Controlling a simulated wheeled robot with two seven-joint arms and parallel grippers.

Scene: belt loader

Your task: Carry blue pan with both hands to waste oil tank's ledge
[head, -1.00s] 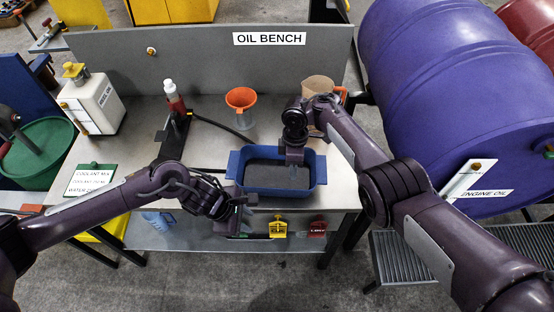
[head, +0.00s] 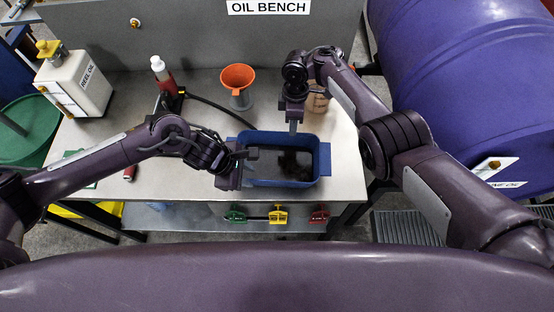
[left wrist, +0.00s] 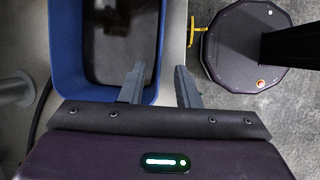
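The blue pan (head: 285,183) sits on the bench with dark, shiny liquid in it. My left gripper (head: 245,166) is at the pan's left end, near its front corner. In the left wrist view my left gripper (left wrist: 160,84) has its fingers apart, one over the inside of the pan (left wrist: 66,60) and one outside its wall. Whether it touches the pan cannot be told. My right gripper (head: 293,122) points down by the pan's far rim, towards its right half; its finger gap does not show. I cannot identify the waste oil tank's ledge in these views.
Coloured valves (head: 277,215) sit below the bench's front edge.

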